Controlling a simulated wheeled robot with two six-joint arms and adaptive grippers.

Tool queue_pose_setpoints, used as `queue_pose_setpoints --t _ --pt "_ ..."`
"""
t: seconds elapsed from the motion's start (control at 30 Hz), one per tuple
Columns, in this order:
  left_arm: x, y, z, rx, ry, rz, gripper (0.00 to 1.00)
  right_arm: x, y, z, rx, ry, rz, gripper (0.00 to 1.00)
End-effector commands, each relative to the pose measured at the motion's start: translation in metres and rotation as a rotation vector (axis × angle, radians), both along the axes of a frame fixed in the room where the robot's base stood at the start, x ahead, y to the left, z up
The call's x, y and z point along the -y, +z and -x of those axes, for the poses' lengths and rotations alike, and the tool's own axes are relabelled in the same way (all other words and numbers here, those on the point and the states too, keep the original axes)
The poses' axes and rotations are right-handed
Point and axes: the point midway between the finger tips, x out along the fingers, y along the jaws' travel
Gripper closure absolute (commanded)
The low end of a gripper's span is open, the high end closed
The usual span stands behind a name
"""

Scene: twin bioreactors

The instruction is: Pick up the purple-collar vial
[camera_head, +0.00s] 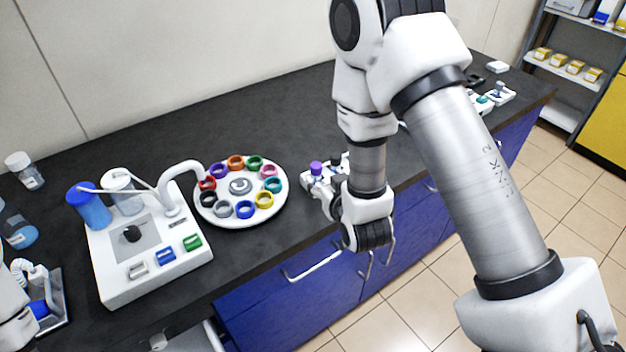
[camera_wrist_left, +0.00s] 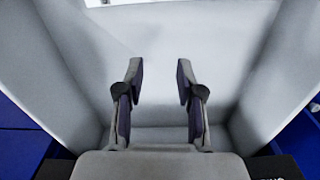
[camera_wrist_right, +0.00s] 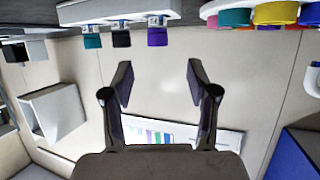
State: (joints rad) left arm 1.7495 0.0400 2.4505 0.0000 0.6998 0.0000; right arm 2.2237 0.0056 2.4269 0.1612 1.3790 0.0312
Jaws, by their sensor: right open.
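The purple-collar vial (camera_head: 316,168) stands in a small white rack (camera_head: 306,182) near the front edge of the dark bench. In the right wrist view the purple-collar vial (camera_wrist_right: 157,37) is upside down at the top, beside black and teal ones. My right gripper (camera_wrist_right: 160,78) is open and empty, with the purple collar in line with the gap between its fingers and apart from them. In the head view my right gripper (camera_head: 334,197) is close in front of the rack and covers part of it. My left gripper (camera_wrist_left: 160,75) is open and empty, facing a plain grey surface.
A round white carousel (camera_head: 216,219) with several coloured rings stands left of the rack. Further left is a white device (camera_head: 118,292) with blue and clear vessels. More small items (camera_head: 497,94) lie at the bench's far right. Blue cabinets (camera_head: 290,300) are below.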

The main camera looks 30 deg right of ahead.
Motion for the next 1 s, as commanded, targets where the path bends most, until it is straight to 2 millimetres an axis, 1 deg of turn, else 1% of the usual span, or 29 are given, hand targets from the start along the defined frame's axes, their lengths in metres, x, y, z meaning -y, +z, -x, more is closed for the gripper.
queue_pose_setpoints --t 0.03,0.27,0.4,0.5,0.6,0.73,0.77,0.8,0.87,0.9,0.93,1.0 --pt "0.000 -0.003 0.000 0.000 0.000 0.000 0.63 0.001 -0.005 -0.003 0.001 0.000 -0.001 0.41" --pt "0.000 0.010 0.000 0.001 0.000 0.000 0.63 0.007 -0.011 -0.031 0.001 -0.002 -0.001 0.41" --pt "0.000 0.022 0.000 0.001 0.000 0.000 0.63 0.014 -0.018 -0.054 0.000 -0.002 -0.001 0.41" --pt "0.000 0.023 0.000 0.001 0.000 0.000 0.63 0.015 -0.026 -0.067 0.000 0.000 -0.001 0.41" --pt "0.000 0.022 0.000 0.001 0.000 0.000 0.63 0.016 -0.029 -0.071 0.000 0.000 0.000 0.41" --pt "0.000 0.021 0.000 0.001 0.000 0.000 0.63 0.016 -0.030 -0.071 0.000 0.000 0.000 0.41" --pt "0.000 0.021 0.000 0.001 0.000 0.000 0.63 0.016 -0.030 -0.071 0.000 0.000 0.000 0.48" --pt "0.000 0.021 0.000 0.001 0.000 0.000 0.63 0.016 -0.029 -0.071 0.000 0.000 0.000 0.62" --pt "0.000 0.021 0.000 0.001 0.000 0.000 0.63 0.016 -0.029 -0.071 0.000 0.000 0.000 0.84" --pt "0.000 0.021 0.000 0.001 0.000 0.000 0.63 0.016 -0.029 -0.071 0.000 0.000 0.000 0.98" --pt "0.000 0.021 0.000 0.001 0.000 0.000 0.63 0.016 -0.029 -0.071 0.000 0.000 0.000 1.00" --pt "0.000 0.021 0.000 0.001 0.000 0.000 0.63 0.016 -0.029 -0.071 0.000 0.000 0.000 1.00"
